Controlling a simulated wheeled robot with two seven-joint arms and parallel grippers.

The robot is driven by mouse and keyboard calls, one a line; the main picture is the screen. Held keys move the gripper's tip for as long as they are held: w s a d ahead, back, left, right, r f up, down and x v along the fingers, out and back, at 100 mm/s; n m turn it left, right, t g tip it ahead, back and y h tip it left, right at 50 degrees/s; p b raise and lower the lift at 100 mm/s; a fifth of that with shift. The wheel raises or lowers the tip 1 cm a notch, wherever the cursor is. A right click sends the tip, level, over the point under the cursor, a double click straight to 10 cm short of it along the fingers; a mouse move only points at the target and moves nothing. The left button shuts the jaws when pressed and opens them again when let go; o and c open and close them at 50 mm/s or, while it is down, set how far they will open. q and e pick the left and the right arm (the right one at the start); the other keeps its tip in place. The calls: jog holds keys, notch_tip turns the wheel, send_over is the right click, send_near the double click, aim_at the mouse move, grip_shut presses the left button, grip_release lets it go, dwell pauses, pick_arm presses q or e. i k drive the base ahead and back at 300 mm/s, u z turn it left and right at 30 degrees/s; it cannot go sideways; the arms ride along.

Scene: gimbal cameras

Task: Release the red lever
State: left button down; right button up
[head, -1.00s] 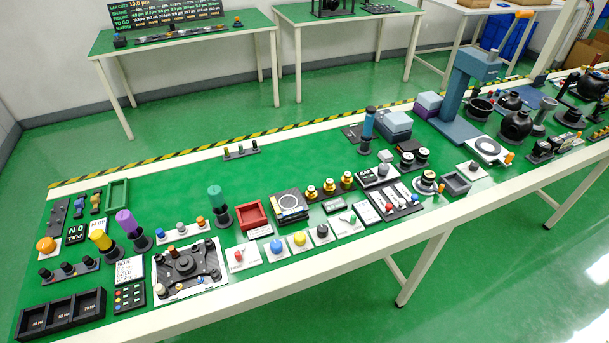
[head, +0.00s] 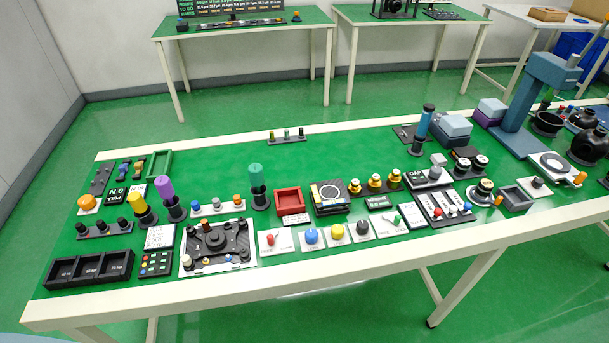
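A small red lever (head: 271,239) stands on a white plate (head: 280,248) near the front edge of the long green-topped bench, left of the blue knob. Its lettering is too small to read. A green lever (head: 396,219) sits on a similar white plate further right. A panel of sliders (head: 440,207) to its right also carries a small red knob (head: 438,212). Neither of my grippers is in view.
A blue knob (head: 311,236), a yellow knob (head: 337,232) and a dark knob (head: 363,228) line the front edge. A black mechanism on a white plate (head: 217,266) stands left of the red lever, with a red tray (head: 290,202) behind. The bench's back strip is mostly clear.

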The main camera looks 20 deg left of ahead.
aim_at(274, 232)
jog(key=u, duration=0.55)
jog(key=k, duration=0.65)
jog(key=u, duration=1)
jog(key=i, duration=0.9)
jog(key=z, duration=0.55)
